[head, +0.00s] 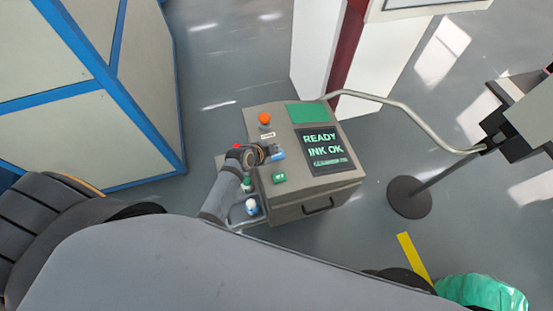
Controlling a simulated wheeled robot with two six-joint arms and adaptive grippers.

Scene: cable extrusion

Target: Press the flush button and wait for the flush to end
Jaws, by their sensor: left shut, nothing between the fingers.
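A grey control box (330,188) stands in the middle of the head view. Its dark screen (325,150) reads "READY" and "INK OK", with a smaller line below that I cannot read surely. A blue button (279,156) on its top panel is partly hidden by my left gripper (274,153). The gripper is shut and empty, with its tips at or just over that button; I cannot tell whether they touch. A green button (279,178) sits nearer and an orange-red button (264,118) farther back. My right gripper is out of view.
Bottles with a red cap (236,146) and a white-blue cap (252,207) stand at the box's left side. A bent metal tube (410,108) runs right to a dark head on a stand (409,197). A blue-framed panel (120,90) stands at left.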

